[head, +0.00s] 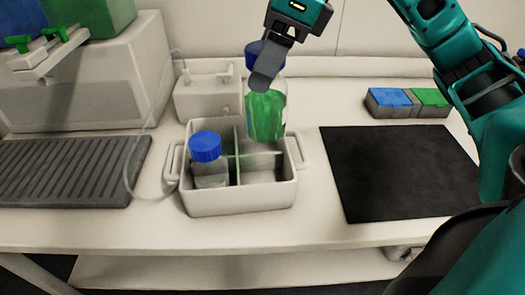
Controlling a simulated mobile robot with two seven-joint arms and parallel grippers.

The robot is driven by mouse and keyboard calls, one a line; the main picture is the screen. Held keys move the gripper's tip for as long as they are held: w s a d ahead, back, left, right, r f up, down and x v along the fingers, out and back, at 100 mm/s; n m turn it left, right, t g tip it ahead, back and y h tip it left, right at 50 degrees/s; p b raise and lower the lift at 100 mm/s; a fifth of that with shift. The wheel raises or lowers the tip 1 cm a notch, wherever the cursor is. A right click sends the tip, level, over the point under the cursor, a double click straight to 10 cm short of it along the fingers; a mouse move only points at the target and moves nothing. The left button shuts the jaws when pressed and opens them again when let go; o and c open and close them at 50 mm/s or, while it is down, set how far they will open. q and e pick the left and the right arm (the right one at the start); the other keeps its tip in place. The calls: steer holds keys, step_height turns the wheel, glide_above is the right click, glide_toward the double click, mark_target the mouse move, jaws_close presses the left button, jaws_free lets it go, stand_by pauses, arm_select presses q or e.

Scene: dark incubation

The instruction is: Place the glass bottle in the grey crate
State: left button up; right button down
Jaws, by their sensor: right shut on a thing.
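The glass bottle (266,115) has a blue cap and looks green. My right gripper (264,78) is shut on it near the cap and holds it roughly upright. The bottle is over the back right part of the grey crate (240,199); I cannot tell whether its base is below the rim. The crate has dividers and two side handles. A second clear bottle with a blue cap (206,147) stands in its front left compartment. The front right compartment looks empty. The back right compartment is partly hidden by the held bottle. My left gripper is not in view.
A black mat (398,172) lies right of the crate, with a blue and green block (408,102) behind it. A ribbed dark tray (70,170) and a large pale machine (85,85) are at left. A small pale box (207,95) and a thin tube (133,182) are near the crate.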

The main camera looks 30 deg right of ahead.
mark_target(265, 143)
step_height(265, 143, down, 10)
steer(key=shift+b, duration=1)
steer(key=shift+f, duration=0.3)
step_height(265, 143, down, 4)
steer(key=shift+r+b, duration=0.15)
steer(key=shift+b, duration=0.35)
steer(key=shift+f, duration=0.5)
steer(key=c, duration=0.7)
jaws_free()
steer(key=o, duration=0.4)
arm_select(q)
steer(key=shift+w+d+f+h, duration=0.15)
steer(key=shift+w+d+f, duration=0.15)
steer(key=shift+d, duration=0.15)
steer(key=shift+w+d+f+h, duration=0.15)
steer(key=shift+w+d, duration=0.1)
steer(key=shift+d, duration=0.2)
